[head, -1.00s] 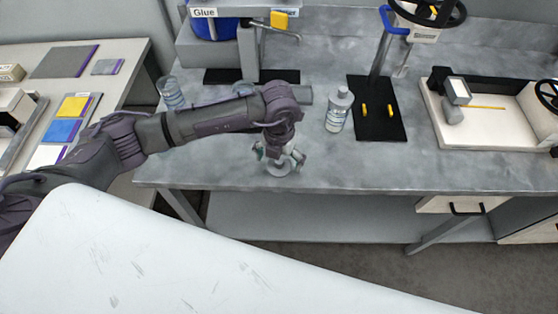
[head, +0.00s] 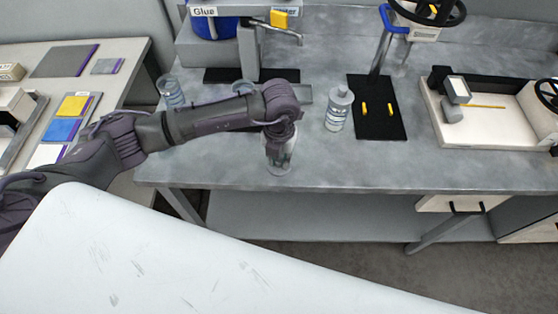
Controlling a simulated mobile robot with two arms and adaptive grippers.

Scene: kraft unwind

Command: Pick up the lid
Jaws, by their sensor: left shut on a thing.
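My left gripper (head: 279,158) points down at the front edge of the grey workbench, left of the middle. It is shut on a small pale round thing, the lid (head: 278,171), which shows only as a rim at the fingertips. The fingers and wrist hide most of the lid, and I cannot tell whether it is clear of the bench top. My right gripper is not in view.
A white-capped bottle (head: 338,108) stands right of the gripper, near a black mat (head: 377,115) with yellow pegs. A clear jar (head: 171,92) stands behind my left forearm. A glue dispenser (head: 210,28) stands at the back.

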